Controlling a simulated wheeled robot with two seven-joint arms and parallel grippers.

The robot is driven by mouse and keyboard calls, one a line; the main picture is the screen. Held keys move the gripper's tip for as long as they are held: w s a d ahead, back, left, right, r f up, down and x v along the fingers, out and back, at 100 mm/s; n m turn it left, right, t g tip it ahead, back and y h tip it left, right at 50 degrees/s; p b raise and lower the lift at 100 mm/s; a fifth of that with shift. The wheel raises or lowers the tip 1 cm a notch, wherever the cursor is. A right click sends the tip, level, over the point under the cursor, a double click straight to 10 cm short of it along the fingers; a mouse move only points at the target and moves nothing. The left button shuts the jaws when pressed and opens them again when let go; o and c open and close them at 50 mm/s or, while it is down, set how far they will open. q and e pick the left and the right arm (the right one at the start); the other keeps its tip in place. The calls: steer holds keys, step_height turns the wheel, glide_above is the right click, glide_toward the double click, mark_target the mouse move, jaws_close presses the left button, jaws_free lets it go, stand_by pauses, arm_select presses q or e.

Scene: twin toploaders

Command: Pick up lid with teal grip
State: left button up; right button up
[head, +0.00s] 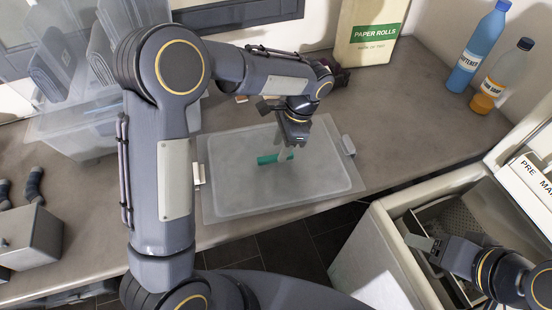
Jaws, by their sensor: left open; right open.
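The lid (310,185) is a flat, frosted, see-through panel with rounded corners, lying on the counter at the middle of the head view. Its teal grip (267,159) is a short bar near the lid's middle. My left gripper (284,154) points down over the lid, with its open fingers at the right end of the teal grip. The fingers hide part of the grip, and I cannot tell whether they touch it. My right gripper (418,243) is open and empty, far from the lid, over the open top of a white machine at the lower right.
The open white toploader (375,262) stands at the lower right. A blue bottle (478,48) and an orange bottle (502,77) stand at the back right. A paper rolls box (371,30) stands behind. Clear bins (75,125) and a grey box (33,240) are at left. Counter right of the lid is clear.

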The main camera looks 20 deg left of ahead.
mark_target(276, 156)
arm_select(q)
steer(key=shift+x, duration=1.55)
steer(key=shift+a, duration=0.1)
steer(key=shift+c, duration=0.3)
jaws_close()
steer(key=shift+r, duration=0.15)
